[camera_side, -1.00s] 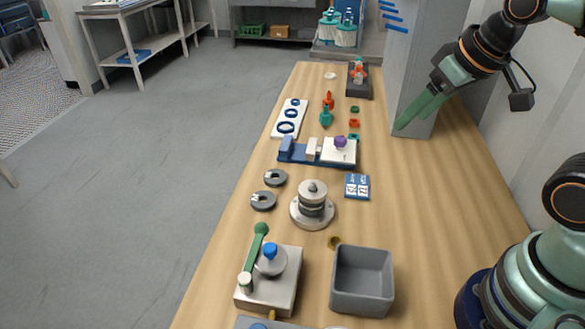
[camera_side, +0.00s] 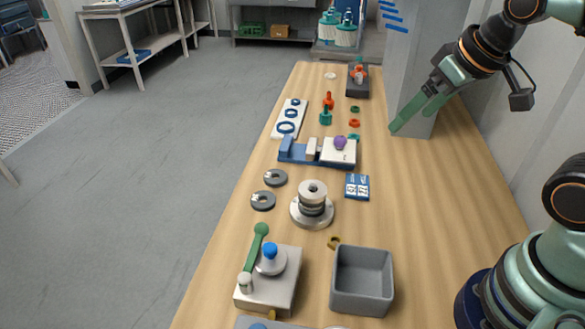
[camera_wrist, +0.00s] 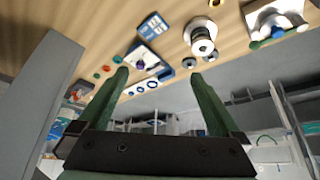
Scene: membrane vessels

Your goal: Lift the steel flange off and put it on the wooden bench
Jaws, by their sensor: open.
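The steel flange work is a round metal stack (camera_side: 312,197) with a wide base ring, standing upright mid-bench; I cannot tell exactly which layer is the loose flange. Its round top with a dark central hole also shows in the wrist view (camera_wrist: 202,46). The wooden bench (camera_side: 420,210) runs under everything. My gripper (camera_side: 409,123) is open and empty, high at the upper right in front of a grey pillar, well apart from the stack. In the wrist view, its two green fingers (camera_wrist: 160,75) stand wide apart with nothing between them.
A grey bin (camera_side: 361,282) and a block with a green lever (camera_side: 270,280) stand nearer. Two dark rings (camera_side: 269,189) lie left of the stack, a blue card (camera_side: 357,187) right. The grey pillar (camera_side: 413,75) is close to my gripper. The bench's right side is clear.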

